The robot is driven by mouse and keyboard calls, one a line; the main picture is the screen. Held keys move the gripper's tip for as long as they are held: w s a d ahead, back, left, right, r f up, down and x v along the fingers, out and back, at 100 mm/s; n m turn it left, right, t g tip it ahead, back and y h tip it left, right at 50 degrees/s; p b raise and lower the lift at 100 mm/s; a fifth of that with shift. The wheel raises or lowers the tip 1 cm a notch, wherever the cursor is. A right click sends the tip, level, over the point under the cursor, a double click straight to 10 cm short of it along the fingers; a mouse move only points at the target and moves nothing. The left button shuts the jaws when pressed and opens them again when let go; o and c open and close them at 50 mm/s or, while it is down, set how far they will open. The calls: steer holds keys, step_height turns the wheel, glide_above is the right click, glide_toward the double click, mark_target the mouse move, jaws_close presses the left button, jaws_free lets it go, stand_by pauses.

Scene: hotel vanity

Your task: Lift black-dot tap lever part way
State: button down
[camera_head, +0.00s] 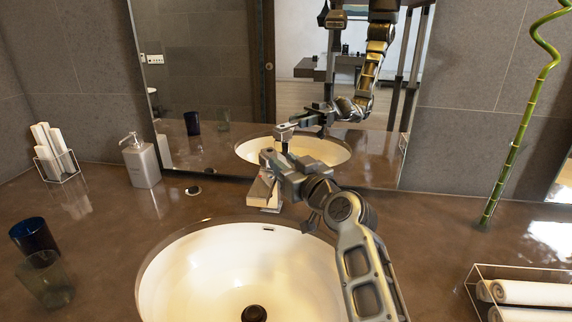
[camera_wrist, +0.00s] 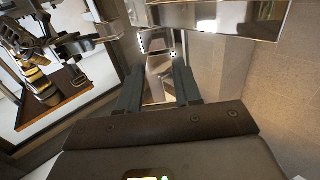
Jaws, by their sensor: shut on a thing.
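The chrome tap (camera_head: 262,194) stands on the counter at the back rim of the white basin (camera_head: 235,262), in front of the mirror. My gripper (camera_head: 272,163) reaches in from the right and is shut on the tap lever at the top of the tap. The gripper's fingers cover most of the lever in the head view. In the wrist view, the shiny lever (camera_wrist: 157,68) lies between my two dark fingers, with a small pale spot near it. I cannot make out a black dot on the lever.
A dark blue cup (camera_head: 34,236) and a clear glass (camera_head: 46,280) are at the front left. A bamboo stalk (camera_head: 513,150) and a towel tray (camera_head: 480,268) are at right. The mirror (camera_head: 210,80) is close behind.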

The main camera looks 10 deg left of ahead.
steer(key=shift+w+r, duration=0.1)
steer(key=shift+r, duration=0.9)
steer(key=c, duration=1.1)
jaws_free()
steer(key=o, duration=0.3)
steer(key=shift+f, duration=0.2)
steer(key=shift+o, duration=0.2)
steer(key=shift+f, duration=0.1)
steer(key=shift+s, duration=0.2)
steer(key=b+v, duration=0.1)
steer(key=v, duration=0.6)
steer(key=shift+d, duration=0.2)
steer(key=shift+s, duration=0.15)
